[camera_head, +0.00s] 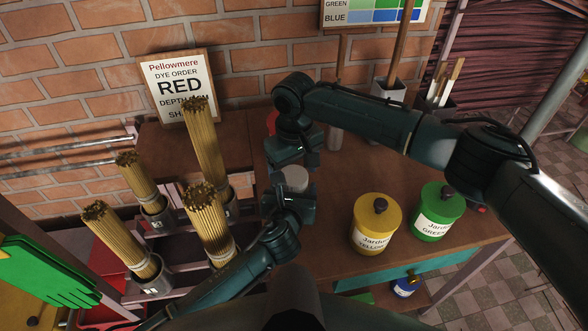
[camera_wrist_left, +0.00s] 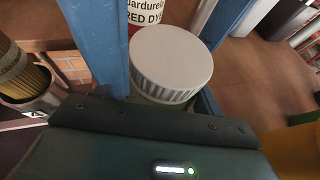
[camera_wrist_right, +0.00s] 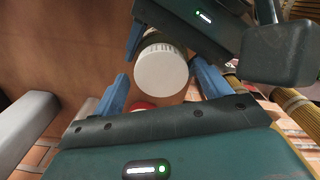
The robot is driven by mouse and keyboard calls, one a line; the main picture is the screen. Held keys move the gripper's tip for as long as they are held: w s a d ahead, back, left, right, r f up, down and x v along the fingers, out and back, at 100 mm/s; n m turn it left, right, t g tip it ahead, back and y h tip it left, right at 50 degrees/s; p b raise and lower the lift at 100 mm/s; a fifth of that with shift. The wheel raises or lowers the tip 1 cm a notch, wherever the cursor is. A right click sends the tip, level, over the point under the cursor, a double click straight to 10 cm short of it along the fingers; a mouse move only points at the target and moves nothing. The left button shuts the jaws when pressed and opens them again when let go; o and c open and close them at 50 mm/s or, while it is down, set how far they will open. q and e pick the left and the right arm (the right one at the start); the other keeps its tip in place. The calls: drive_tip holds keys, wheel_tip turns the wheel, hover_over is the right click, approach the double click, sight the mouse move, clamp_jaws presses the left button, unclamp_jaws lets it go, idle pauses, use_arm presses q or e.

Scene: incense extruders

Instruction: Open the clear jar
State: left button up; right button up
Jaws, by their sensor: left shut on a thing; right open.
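The clear jar shows mostly as its ribbed white lid (camera_head: 293,178), between my two grippers in the head view. In the left wrist view the lid (camera_wrist_left: 172,68) is on the jar, and only a sliver of the body shows below it. My left gripper (camera_head: 290,195) is shut on the jar, with one blue finger on each side. My right gripper (camera_head: 292,163) is open on the far side of the lid. In the right wrist view its blue fingertips (camera_wrist_right: 163,85) stand apart near the lid (camera_wrist_right: 161,70); I cannot tell whether they touch it.
A yellow dye jar (camera_head: 376,225) and a green dye jar (camera_head: 437,212) stand at the right on the brown table (camera_head: 340,185). A red dye jar (camera_wrist_left: 152,18) stands behind the clear jar. Incense bundles (camera_head: 207,222) in metal cups stand at the left.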

drive_tip(key=shift+s+r, duration=0.1)
drive_tip(key=shift+r, duration=2.15)
use_arm(q)
drive_tip(key=o, duration=1.9)
drive_tip(key=shift+o, duration=0.2)
